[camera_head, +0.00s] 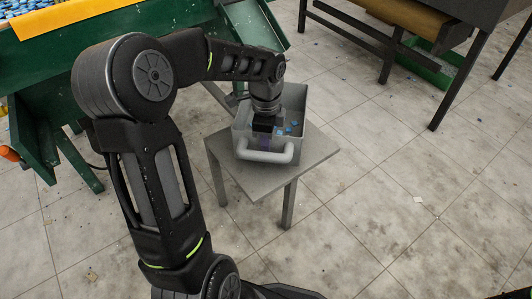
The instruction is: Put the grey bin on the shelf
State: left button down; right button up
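The grey bin (241,140) stands upright on a small grey table in the middle of the head view. A rounded handle (283,156) sticks out from its near side. Several small blue pieces (290,129) show inside it. My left gripper (264,138) points down into the bin's opening, close behind the handle side. The wrist hides part of the bin's inside, and the fingertips are too dark and small to tell whether they are open or touching anything. My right gripper is not in view. I cannot make out a shelf.
The small table (315,152) has bare top around the bin's right side. A green machine (120,60) stands at the left. A dark-legged workbench (440,30) stands at the upper right, with a green crate (425,68) under it. The tiled floor (400,200) at right is mostly clear.

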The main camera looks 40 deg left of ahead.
pick_arm(q)
jog(key=shift+f+b, duration=0.6)
jog(key=shift+f, duration=1.3)
jog(key=shift+f, duration=0.2)
jog(key=c, duration=1.6)
grip_release()
jog(key=shift+r, duration=0.15)
notch_tip(320, 180, up, 12)
jog(key=p, duration=0.4)
